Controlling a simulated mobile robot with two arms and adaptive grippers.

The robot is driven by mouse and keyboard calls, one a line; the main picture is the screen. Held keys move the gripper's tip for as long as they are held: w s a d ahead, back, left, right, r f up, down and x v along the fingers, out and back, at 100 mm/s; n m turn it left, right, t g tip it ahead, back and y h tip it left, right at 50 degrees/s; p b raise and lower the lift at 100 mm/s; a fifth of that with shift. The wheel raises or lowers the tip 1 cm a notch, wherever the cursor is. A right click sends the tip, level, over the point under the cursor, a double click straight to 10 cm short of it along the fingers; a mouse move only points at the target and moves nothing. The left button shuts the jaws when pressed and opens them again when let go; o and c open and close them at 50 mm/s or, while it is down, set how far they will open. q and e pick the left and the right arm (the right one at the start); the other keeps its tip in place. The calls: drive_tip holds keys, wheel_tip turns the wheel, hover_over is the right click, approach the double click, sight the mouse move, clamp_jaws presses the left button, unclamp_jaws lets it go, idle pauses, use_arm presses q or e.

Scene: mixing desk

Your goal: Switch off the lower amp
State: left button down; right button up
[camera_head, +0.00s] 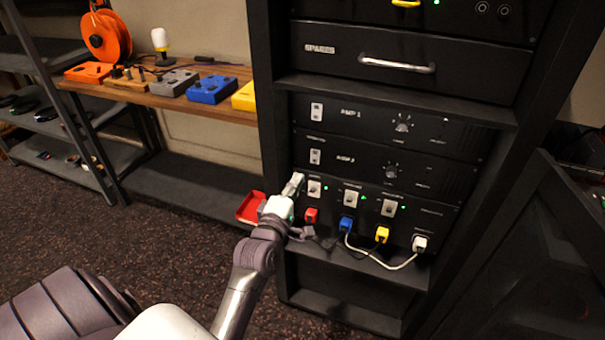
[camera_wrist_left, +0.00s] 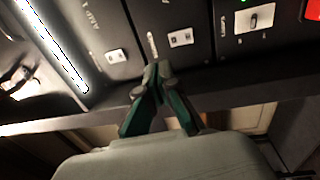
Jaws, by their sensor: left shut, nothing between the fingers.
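The lower amp, labelled AMP 2 (camera_head: 380,168), is a black rack unit below AMP 1 (camera_head: 365,120). Its white rocker switch (camera_head: 315,157) is at its left end and also shows in the left wrist view (camera_wrist_left: 181,38). I cannot tell the rocker's position. My left gripper (camera_head: 295,184) is shut and empty, just below and left of that switch, by the rack's left post. In the left wrist view the closed fingertips (camera_wrist_left: 158,70) are near the lower amp's switch, with a visible gap between. My right gripper is not in view.
Below the amps is a panel with several switches (camera_head: 350,198), green lights and coloured plugs, including a blue plug (camera_head: 346,223). A white cable (camera_head: 385,262) hangs there. A red tray (camera_head: 251,207) is left of the rack. A drawer handle (camera_head: 396,64) sticks out above.

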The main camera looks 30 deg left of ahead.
use_arm(q)
drive_tip(key=shift+v, duration=1)
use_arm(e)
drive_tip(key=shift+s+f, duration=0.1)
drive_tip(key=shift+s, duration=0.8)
use_arm(q)
drive_tip(key=shift+r, duration=0.15)
